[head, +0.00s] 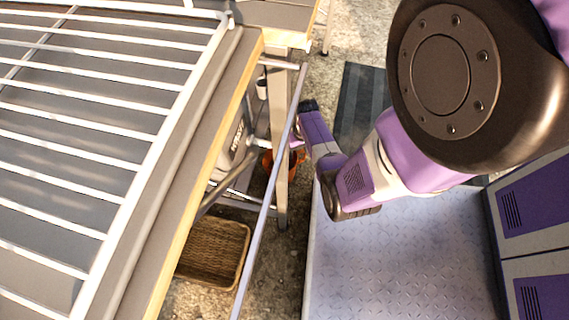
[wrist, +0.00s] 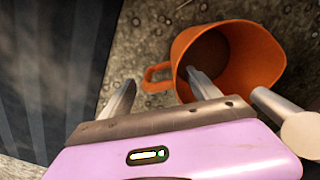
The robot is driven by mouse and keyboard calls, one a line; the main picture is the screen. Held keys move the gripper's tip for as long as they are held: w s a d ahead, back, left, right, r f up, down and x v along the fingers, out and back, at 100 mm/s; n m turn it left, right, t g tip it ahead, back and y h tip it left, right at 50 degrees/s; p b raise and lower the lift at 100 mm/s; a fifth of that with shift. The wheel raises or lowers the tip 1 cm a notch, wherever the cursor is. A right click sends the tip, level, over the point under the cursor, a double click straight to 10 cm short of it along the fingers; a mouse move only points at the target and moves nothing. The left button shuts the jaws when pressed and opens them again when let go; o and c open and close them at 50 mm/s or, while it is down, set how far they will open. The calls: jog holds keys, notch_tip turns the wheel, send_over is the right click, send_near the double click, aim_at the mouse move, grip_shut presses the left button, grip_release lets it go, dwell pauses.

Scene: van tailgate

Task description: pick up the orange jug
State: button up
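The orange jug (wrist: 262,55) is on the rough ground in the wrist view, its open mouth facing the camera and its handle (wrist: 149,84) towards the left. My gripper (wrist: 160,76) is open, one finger on each side of the handle. The right finger overlaps the jug's mouth; I cannot tell whether it is inside or above it. No contact is clear. In the head view the jug (head: 268,161) shows only in part, behind a table leg and rail, and my fingers are hard to make out there.
A slatted rack lies on the wood-edged table (head: 186,235) at left. A metal rail (head: 268,190) and a table leg (head: 281,190) stand close to my arm. A wicker basket (head: 213,226) sits below. In the wrist view a metal bar (wrist: 272,103) is at right.

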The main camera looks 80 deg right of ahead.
grip_shut()
jog(key=shift+r, duration=0.25)
